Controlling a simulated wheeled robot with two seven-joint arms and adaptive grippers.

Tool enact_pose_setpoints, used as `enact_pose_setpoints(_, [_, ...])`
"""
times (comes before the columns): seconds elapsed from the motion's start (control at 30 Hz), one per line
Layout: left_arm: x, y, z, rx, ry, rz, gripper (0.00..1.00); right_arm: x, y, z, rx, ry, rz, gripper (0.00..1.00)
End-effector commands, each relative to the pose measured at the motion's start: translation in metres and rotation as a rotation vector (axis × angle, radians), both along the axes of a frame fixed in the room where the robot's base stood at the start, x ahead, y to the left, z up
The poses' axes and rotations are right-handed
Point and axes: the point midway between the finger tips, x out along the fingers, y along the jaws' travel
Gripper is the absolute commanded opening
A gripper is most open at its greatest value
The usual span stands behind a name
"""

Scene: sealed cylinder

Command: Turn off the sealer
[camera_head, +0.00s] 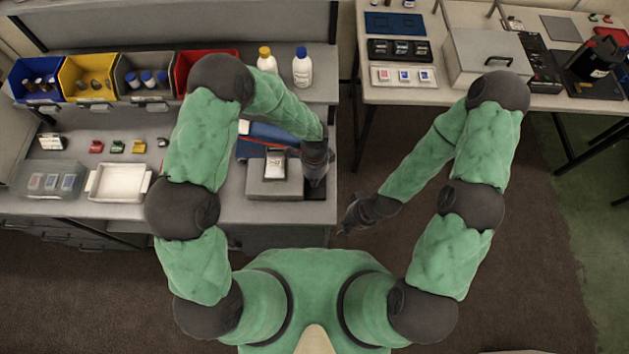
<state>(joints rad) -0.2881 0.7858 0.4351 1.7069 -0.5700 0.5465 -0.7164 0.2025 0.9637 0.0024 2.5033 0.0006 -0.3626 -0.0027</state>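A blue machine with a red strip (270,136) lies on the left bench, partly hidden by my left forearm; it looks like the sealer, but I cannot be sure. In front of it stands a grey box-shaped device (262,187) with a small dark tray and a white labelled item (274,167) on top. My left gripper (317,188) points down at the right side of the grey device, near the bench's right edge. Contact and finger opening cannot be made out. My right gripper (346,224) hangs over the floor, right of the bench; its fingers are too small to read.
Blue, yellow, grey and red bins (90,78) line the bench's back, with two white bottles (302,68) to their right. A white tray (119,184) and a clear box (50,181) sit at left. A second table (430,98) stands at upper right, across open floor.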

Motion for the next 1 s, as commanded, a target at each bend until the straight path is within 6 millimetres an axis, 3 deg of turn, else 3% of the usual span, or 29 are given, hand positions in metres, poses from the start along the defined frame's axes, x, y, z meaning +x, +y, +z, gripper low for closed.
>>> enact_pose_setpoints(0.2, [0.0, 0.0, 0.003, 0.0, 0.0, 0.0, 0.0, 0.0, 0.0, 0.002, 0.0, 0.0, 0.0, 0.0])
enact_pose_setpoints(0.37, [-0.001, -0.001, 0.02, -0.001, -0.002, 0.001, 0.0, 0.0, 0.0, 0.014, 0.0, 0.0, 0.0, 0.0])
enact_pose_setpoints(0.53, [-0.004, -0.004, 0.049, -0.001, -0.001, 0.005, 0.0, 0.0, 0.0, 0.034, 0.0, 0.0, 0.0, 0.0])
enact_pose_setpoints(1.0, [-0.017, -0.004, 0.127, 0.0, -0.002, 0.004, 0.0, 0.0, 0.0, 0.026, 0.0, 0.0, 0.0, 0.0])
